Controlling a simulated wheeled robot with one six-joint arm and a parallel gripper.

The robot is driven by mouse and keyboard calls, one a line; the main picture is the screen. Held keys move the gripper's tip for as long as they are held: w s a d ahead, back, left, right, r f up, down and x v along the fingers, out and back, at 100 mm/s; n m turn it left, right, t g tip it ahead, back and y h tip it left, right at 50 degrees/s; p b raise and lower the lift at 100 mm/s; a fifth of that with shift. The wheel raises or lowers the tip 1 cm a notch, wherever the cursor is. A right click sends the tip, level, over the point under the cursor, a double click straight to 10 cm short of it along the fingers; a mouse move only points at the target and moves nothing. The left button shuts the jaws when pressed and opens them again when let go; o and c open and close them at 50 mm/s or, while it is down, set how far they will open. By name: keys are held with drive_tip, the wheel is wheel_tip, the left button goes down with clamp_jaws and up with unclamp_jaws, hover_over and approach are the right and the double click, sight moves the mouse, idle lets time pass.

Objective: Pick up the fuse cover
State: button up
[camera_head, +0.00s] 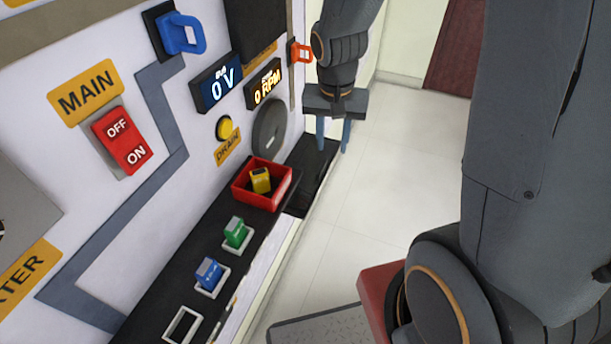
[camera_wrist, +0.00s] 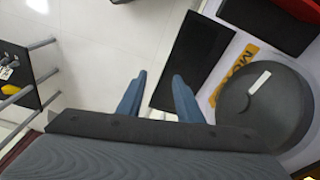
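A flat dark rectangular panel (camera_head: 314,172) lies past the far end of the black ledge, below my gripper. It also shows in the wrist view (camera_wrist: 192,58), just beyond the fingertips. It may be the fuse cover, but I cannot tell for sure. My gripper (camera_head: 333,148) points down above the panel's far end. In the wrist view its two blue fingers (camera_wrist: 160,78) are apart with nothing between them. I cannot tell how high the fingertips are above the panel.
A red tray (camera_head: 250,198) holds a yellow fuse (camera_head: 260,180). Green (camera_head: 236,233) and blue (camera_head: 208,274) fuses sit in sockets on the ledge, near an empty socket (camera_head: 182,326). A grey disc (camera_head: 269,128) and an orange handle (camera_head: 300,53) are on the wall near my gripper.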

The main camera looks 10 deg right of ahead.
drive_tip(key=m+b, duration=0.2)
approach(321, 166)
drive_tip(key=shift+w+d+f+p, duration=0.1)
drive_tip(key=shift+w+f+p, duration=0.05)
drive_tip(key=shift+f, duration=1.2)
drive_tip(key=shift+w+d+f+p, duration=0.15)
drive_tip(key=shift+w+f, duration=0.05)
drive_tip(key=shift+f, duration=1.15)
drive_tip(key=shift+w+d+f+p, duration=0.1)
drive_tip(key=shift+w+f+p, duration=0.05)
drive_tip(key=shift+f, duration=1.2)
clamp_jaws()
